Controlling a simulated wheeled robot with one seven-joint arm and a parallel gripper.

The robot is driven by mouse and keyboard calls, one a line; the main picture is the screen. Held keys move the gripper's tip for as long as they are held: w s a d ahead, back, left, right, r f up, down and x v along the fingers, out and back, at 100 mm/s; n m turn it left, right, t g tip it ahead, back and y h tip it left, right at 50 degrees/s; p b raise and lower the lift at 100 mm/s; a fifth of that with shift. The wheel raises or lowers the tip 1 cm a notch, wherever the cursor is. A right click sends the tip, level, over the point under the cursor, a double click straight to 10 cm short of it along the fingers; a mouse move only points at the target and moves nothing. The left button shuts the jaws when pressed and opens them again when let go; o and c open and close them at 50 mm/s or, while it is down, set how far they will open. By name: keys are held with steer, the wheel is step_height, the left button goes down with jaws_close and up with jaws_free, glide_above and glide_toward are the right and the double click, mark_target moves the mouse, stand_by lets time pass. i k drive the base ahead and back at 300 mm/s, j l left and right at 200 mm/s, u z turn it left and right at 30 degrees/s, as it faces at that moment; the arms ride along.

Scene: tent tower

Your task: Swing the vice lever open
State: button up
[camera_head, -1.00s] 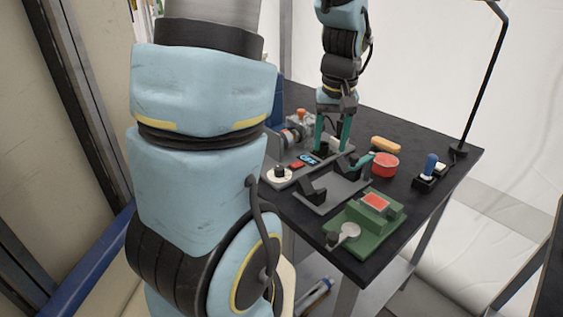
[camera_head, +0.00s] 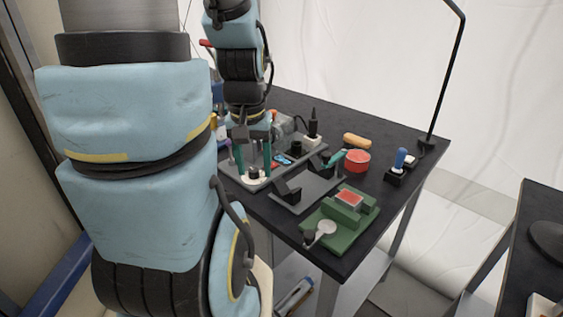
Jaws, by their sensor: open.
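The green vice (camera_head: 350,226) sits at the near right corner of the dark table, with a red block (camera_head: 349,199) between its jaws. Its lever looks to be the pale grey disc and arm (camera_head: 326,228) with a black knob (camera_head: 308,237) at the front left. My gripper (camera_head: 254,167) points down with two teal fingers apart. It is over the grey panel at the table's left, around or just behind a white dial with a black knob (camera_head: 253,175); contact is unclear. It is well left of the vice and holds nothing visible.
A grey fixture with black blocks (camera_head: 305,189) stands between gripper and vice. Behind it are a red round container (camera_head: 357,161), a yellow-orange piece (camera_head: 357,140) and a blue joystick (camera_head: 401,159). A lamp pole (camera_head: 446,80) rises at the back right. My arm blocks the left side.

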mark_target(326, 228)
steer(key=j, duration=0.65)
steer(key=k+j+z, duration=0.1)
steer(key=j, duration=1.2)
steer(key=k, duration=0.05)
